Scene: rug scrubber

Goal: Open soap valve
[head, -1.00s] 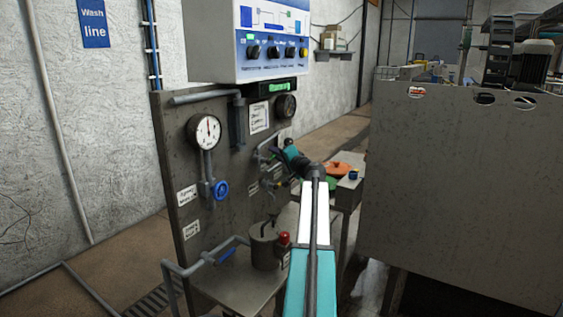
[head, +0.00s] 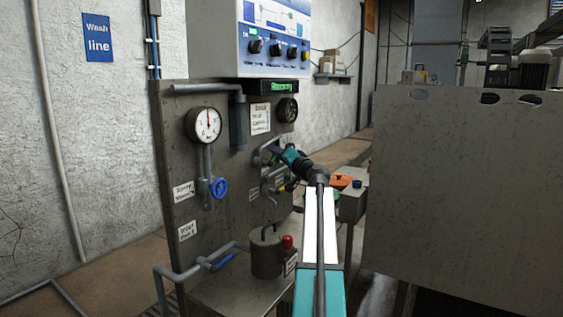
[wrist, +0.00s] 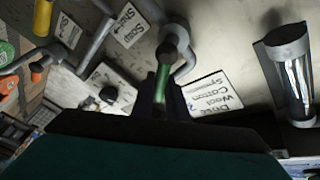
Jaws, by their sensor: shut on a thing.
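In the wrist view, a green lever handle (wrist: 162,85) hangs from a grey valve body (wrist: 175,35) on the panel. My gripper (wrist: 162,108) is shut on this handle, its dark fingers on either side. In the head view, my gripper (head: 274,151) is at the right part of the grey panel (head: 170,150), beside the pipework there. It hides most of the handle in that view. A label beginning with "Soap" (wrist: 130,25) and a "Dose" card (wrist: 215,92) are near the valve in the wrist view. The handle's exact angle is hard to tell.
A blue wheel valve (head: 219,187), a gauge (head: 205,125) and a control box (head: 275,45) are on or above the panel. A grey pot (head: 266,255) and red-topped item (head: 287,242) stand on the shelf below. A large grey panel (head: 470,190) fills the right.

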